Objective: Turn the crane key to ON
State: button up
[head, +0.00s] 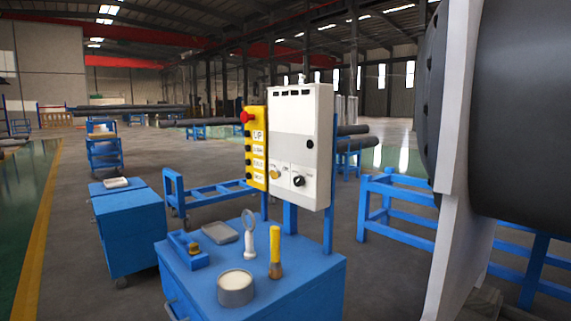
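A white control box (301,140) stands upright on blue posts behind the blue cart. Low on its front are a small brass-coloured piece (275,174) at left and a black round knob (299,181) at right. Either could be the crane key; the marks beside them are too small to read, so I cannot tell its setting. A yellow pendant (255,150) with black buttons and a red button (246,116) on top is beside the box's left edge; one label reads UP. My gripper is not in view.
The blue cart top (305,265) holds a round tub (236,287), a yellow-handled tool (275,250), a magnifier-like tool (249,232), a grey tray (220,232) and a blue vise-like tool (187,248). A large flanged shell (515,110) fills the right side. Open floor lies at left.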

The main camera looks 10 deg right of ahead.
aim_at(274, 176)
jog(key=i+j+z, duration=0.1)
jog(key=j+z, duration=0.15)
jog(key=z, duration=0.15)
jog(key=i+j+z, duration=0.1)
jog(key=j+z, duration=0.15)
jog(key=z, duration=0.2)
jog(key=i+j+z, duration=0.1)
jog(key=j+z, duration=0.15)
jog(key=j, duration=0.85)
jog(key=j+z, duration=0.25)
jog(key=j, duration=2.75)
